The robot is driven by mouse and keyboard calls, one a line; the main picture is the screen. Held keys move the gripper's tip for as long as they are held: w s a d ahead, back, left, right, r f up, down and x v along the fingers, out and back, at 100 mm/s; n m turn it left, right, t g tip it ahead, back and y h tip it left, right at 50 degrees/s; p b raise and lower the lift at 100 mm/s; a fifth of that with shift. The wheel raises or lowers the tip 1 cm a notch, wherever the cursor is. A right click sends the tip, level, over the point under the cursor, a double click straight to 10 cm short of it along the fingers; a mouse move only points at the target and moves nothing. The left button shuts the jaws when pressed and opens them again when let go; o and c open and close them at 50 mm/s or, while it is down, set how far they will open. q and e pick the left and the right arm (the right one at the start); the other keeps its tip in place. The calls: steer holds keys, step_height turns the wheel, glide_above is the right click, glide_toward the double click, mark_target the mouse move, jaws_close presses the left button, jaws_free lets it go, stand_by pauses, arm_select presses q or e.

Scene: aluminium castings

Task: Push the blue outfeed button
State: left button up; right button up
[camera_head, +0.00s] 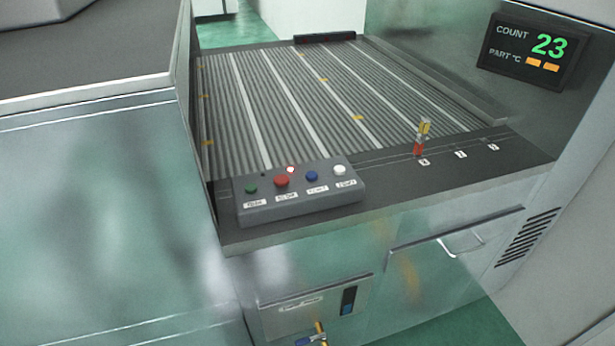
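A grey control box (300,199) sits on the front ledge of the ribbed conveyor bed. The blue button (312,176) is on its top face, third from the left. A green button (251,189) and a red button (282,182) are to its left, and a white button (339,170) is to its right. Each has a white label below it, too small to read. Neither of my grippers shows in the head view.
A small orange and yellow lever (422,138) stands on the ledge right of the box. A display (534,50) reads COUNT 23. The ribbed bed (300,100) carries no castings. A cabinet handle (462,246) protrudes below the ledge.

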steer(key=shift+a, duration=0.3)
